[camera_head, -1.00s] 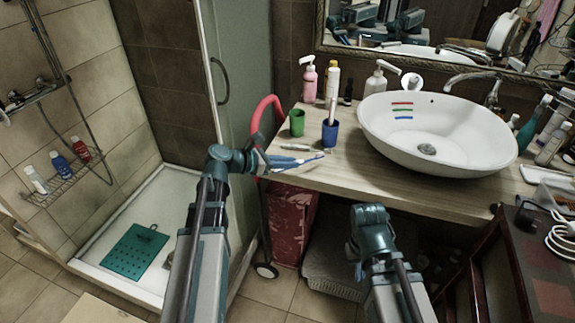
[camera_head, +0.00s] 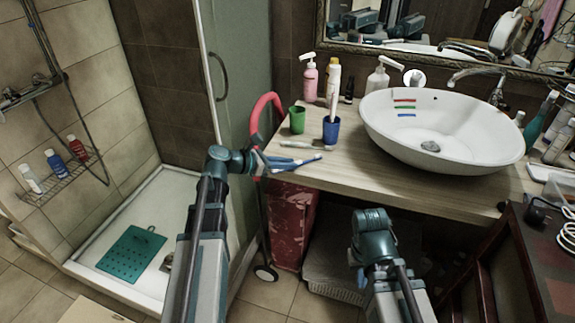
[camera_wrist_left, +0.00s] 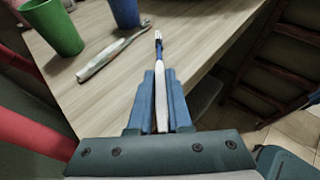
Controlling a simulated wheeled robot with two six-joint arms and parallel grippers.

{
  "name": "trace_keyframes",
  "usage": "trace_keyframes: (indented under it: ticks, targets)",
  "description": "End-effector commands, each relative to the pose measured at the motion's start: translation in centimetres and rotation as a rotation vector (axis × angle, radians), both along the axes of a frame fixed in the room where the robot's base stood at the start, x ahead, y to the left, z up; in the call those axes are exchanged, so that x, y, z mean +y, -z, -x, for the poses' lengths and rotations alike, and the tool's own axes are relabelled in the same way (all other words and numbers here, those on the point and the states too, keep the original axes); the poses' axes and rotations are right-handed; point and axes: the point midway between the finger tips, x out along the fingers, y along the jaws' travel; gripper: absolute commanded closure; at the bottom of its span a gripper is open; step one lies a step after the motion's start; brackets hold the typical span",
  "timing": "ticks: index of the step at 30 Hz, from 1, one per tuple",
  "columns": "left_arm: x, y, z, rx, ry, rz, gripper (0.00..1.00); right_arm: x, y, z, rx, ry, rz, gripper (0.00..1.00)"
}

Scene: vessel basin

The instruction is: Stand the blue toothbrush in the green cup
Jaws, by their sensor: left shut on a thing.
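The blue toothbrush (camera_head: 306,160) lies roughly level in my left gripper (camera_head: 268,161), its head pointing right over the counter's front left edge. In the left wrist view, the gripper (camera_wrist_left: 160,90) is shut around the white part of the handle, and the blue neck (camera_wrist_left: 158,52) and bristles stick out ahead. The green cup (camera_head: 297,121) stands upright on the counter, behind the gripper and apart from it. It also shows at the upper left of the left wrist view (camera_wrist_left: 52,26). My right gripper (camera_head: 362,275) hangs low before the counter; its jaws are unclear.
A blue cup (camera_head: 331,133) holding a brush stands right of the green cup. A pale toothbrush (camera_head: 300,145) lies in front of the cups. Bottles (camera_head: 310,80) stand behind. The white basin (camera_head: 440,150) fills the counter's middle. A red curved handle (camera_head: 260,110) rises at the left.

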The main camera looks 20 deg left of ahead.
Motion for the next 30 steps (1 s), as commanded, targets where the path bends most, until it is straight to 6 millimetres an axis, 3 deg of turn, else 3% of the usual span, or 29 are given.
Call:
trace_keyframes:
  ticks: [3, 4, 8, 20, 30]
  targets:
    - [0.0, 0.5, 0.0, 0.0, 0.0, 0.0, 1.0, 0.0, 0.5, 0.0, 0.0, 0.0, 0.0, 1.0]
    - [0.0, 0.3, 0.0, 0.0, 0.0, 0.0, 0.78, 0.0, 0.3, 0.0, 0.0, 0.0, 0.0, 1.0]
    - [0.0, 0.3, 0.0, 0.0, 0.0, 0.0, 0.54, 0.0, 0.3, 0.0, 0.0, 0.0, 0.0, 1.0]
    - [0.1, -0.4, 0.1, 0.0, -0.001, 0.0, 0.53, 0.0, -0.4, 0.0, 0.0, 0.0, 0.0, 1.0]
    - [4.6, -3.1, 4.4, 0.0, -0.004, 0.0, 0.53, 0.0, -3.1, 0.0, 0.0, 0.0, 0.0, 1.0]
